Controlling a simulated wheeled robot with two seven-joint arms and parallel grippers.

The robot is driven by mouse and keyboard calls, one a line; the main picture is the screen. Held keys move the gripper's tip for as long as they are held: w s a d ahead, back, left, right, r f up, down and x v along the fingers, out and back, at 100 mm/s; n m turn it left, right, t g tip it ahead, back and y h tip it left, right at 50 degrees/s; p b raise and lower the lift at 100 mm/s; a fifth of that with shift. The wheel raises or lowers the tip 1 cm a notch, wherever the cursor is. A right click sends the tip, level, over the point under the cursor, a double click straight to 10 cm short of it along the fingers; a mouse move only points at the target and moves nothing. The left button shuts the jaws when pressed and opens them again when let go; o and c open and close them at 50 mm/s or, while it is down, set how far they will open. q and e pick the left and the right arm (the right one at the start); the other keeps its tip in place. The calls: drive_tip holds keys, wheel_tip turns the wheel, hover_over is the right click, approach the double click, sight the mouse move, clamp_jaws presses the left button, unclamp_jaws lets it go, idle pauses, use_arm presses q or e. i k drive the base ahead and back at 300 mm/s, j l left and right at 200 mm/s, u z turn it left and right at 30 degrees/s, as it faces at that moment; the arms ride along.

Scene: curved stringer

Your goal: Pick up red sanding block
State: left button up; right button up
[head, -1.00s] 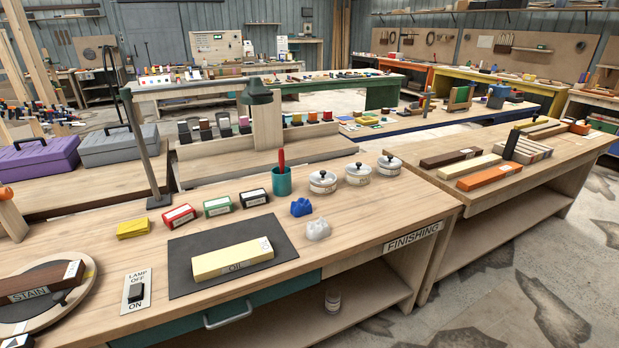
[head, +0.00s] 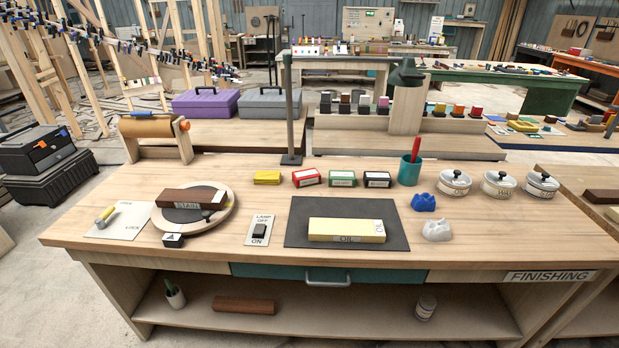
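The red sanding block (head: 306,177) sits on the finishing bench, in a row of small blocks behind the dark mat. It is a small red box with a pale label on its front. A yellow block (head: 267,177) lies to its left, and a green block (head: 342,178) and a black block (head: 377,179) stand to its right. The row's blocks are apart from each other. Neither of my grippers shows in the head view.
A lamp post (head: 290,110) rises just behind the row. The dark mat (head: 300,232) with a pale OIL block (head: 346,230) lies in front. A teal cup (head: 410,170) stands right. A round turntable (head: 228,214) with a brown STAIN block is left. Bare wood separates mat and row.

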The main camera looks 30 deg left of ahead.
sight(308, 177)
drive_tip(key=k+j+z, duration=0.25)
drive_tip(key=j, duration=0.25)
drive_tip(key=k+j+z, duration=0.15)
drive_tip(key=j+z, duration=0.15)
drive_tip(key=j, duration=0.15)
drive_tip(key=k+j+z, duration=0.25)
drive_tip(key=j, duration=0.2)
